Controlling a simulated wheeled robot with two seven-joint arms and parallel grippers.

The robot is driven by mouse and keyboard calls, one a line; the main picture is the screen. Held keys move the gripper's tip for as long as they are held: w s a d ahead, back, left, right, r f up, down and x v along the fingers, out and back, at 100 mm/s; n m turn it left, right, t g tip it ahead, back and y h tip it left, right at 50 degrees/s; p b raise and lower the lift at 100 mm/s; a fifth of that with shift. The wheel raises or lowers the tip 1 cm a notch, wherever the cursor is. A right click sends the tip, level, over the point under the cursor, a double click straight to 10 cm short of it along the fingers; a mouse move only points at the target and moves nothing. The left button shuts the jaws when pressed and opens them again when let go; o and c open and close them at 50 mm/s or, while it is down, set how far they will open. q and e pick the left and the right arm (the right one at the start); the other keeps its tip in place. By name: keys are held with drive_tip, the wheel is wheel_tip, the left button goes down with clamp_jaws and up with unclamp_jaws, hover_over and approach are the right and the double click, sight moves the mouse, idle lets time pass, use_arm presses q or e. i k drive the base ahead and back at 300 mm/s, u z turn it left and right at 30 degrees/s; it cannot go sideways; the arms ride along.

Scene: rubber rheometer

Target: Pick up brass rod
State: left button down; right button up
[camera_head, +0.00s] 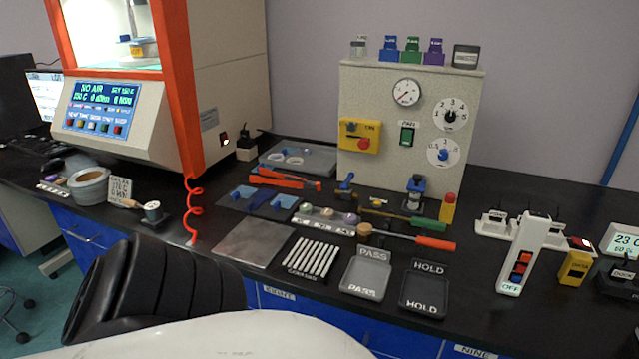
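A thin brass-coloured rod (386,213) lies on the black bench in front of the grey gauge panel, its right end meeting a green handle or block (425,229). It looks like the brass rod, but it is small here and I cannot be sure. A tool with a red-orange handle (436,243) and a thin shaft lies just in front of it, with a tan knob (365,229) at the shaft's left end. Neither of my grippers is in view. A black ribbed part of my arm shows at the lower left, well short of the rod.
The gauge panel (369,104) stands behind the rod. A yellow bottle with a red cap (448,208) is close on its right. PASS (365,292) and HOLD (424,307) trays, white strips (312,257) and a metal plate (252,242) lie nearer.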

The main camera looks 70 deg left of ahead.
sight(434, 226)
drive_tip(key=u, duration=2.05)
